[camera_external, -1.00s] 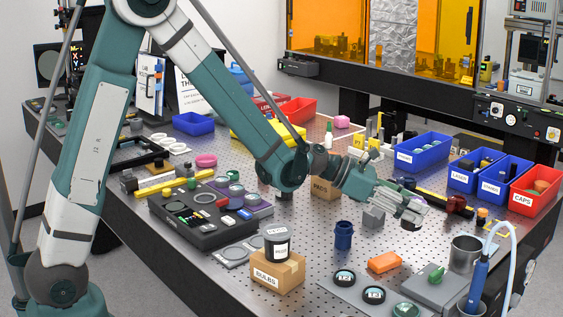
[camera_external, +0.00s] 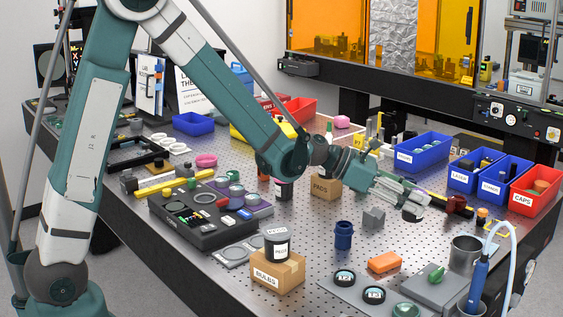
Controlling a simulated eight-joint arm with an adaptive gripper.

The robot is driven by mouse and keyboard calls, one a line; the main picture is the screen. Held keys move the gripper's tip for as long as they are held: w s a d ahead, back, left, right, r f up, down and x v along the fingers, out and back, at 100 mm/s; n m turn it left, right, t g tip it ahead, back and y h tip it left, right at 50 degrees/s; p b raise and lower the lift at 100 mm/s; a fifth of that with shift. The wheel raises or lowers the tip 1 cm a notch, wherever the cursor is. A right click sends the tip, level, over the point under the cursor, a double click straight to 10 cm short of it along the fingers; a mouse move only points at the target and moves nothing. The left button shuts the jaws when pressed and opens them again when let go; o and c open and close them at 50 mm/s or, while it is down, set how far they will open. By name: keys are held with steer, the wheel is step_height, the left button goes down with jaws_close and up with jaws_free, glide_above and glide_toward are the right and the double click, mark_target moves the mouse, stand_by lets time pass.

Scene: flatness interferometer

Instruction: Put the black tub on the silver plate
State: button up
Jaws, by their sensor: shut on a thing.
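My gripper (camera_external: 416,201) is over the right part of the table, with its fingers pointing right and down. It is shut on a small dark thing with a whitish part (camera_external: 412,213), which looks like a black tub; the fingers partly hide it. It seems to be just above the table. Another black tub (camera_external: 277,243) with a white label stands upright on the cardboard box marked BULBS.
Blue bins (camera_external: 424,148) and a red bin (camera_external: 534,190) line the back right.

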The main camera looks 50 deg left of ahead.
steer(key=s+d+r+m+g+h, duration=0.1)
steer(key=s+d+m+g, duration=0.1)
steer(key=s, duration=1)
steer(key=s+d+r+m+g+h+b, duration=0.1)
steer(key=s+d, duration=0.5)
steer(key=s, duration=0.7)
steer(key=s+d+r+m+g+h, duration=0.1)
steer(key=s+d+m+g, duration=0.3)
steer(key=s, duration=0.9)
steer(key=shift+r+m+g+b, duration=0.35)
steer(key=shift+r+m+g, duration=0.15)
steer(key=shift+r+g, duration=0.25)
steer(key=shift+f, duration=0.1)
steer(key=shift+f+b, duration=0.8)
steer(key=shift+f, duration=2.1)
steer(key=shift+f+b, duration=0.6)
steer(key=shift+f, duration=1.5)
steer(key=shift+f, duration=0.15)
